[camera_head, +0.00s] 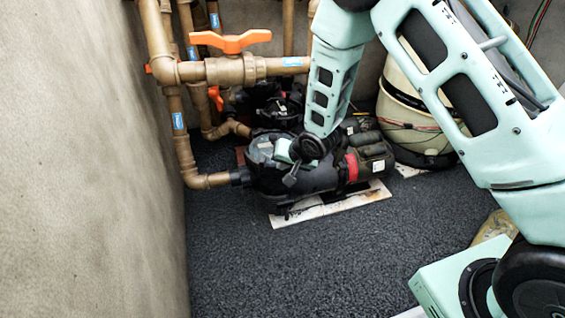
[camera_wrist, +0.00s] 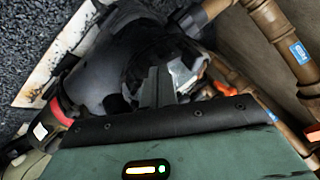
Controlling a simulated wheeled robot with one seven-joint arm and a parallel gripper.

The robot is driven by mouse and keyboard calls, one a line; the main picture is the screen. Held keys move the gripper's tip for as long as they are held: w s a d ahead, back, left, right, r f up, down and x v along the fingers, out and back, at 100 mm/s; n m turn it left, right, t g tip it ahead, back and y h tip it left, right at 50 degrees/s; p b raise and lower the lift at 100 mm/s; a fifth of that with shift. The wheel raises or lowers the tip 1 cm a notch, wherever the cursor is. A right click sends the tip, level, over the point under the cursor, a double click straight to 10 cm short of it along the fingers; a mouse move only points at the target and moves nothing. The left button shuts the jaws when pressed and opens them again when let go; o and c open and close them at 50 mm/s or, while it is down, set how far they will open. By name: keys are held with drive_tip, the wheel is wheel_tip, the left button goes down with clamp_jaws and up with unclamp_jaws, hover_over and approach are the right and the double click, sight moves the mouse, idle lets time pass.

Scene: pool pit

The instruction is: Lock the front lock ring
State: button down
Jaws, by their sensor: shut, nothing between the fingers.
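The front pump (camera_head: 310,180) is black with a red band and lies on a pale board. Its strainer pot has a dark lock ring (camera_head: 258,165) around a clear lid (camera_head: 262,148). My gripper (camera_head: 291,181) is over the pot's right side, pointing down, and partly covers the ring. In the wrist view the fingers (camera_wrist: 155,88) are together and empty, in front of the dark ring and next to the shiny clear lid (camera_wrist: 186,74). I cannot tell if they touch the ring. The ring's lock position is not readable here.
Brown pipes with an orange valve handle (camera_head: 231,42) rise behind and left of the pump. A second pump (camera_head: 280,107) stands behind. A beige tank (camera_head: 405,125) stands at the back right. A concrete wall (camera_head: 90,160) bounds the left. The gravel floor (camera_head: 300,265) in front is clear.

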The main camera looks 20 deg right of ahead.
drive_tip(key=s+a+r+n+g+p, duration=0.2)
drive_tip(key=s+r+n+p, duration=0.15)
drive_tip(key=s+r, duration=0.65)
drive_tip(key=s+a+r+n+g+p, duration=0.15)
drive_tip(key=s+r+p, duration=0.25)
drive_tip(key=s+r, duration=0.55)
drive_tip(key=s+r+n+g+h+p, duration=0.25)
drive_tip(key=s+r+n, duration=0.45)
drive_tip(key=s+r, duration=0.65)
wheel_tip(320, 180, up, 36)
drive_tip(key=s+p, duration=0.1)
drive_tip(key=p, duration=3.6)
drive_tip(key=shift+s+a+g, duration=0.2)
drive_tip(key=shift+g, duration=0.2)
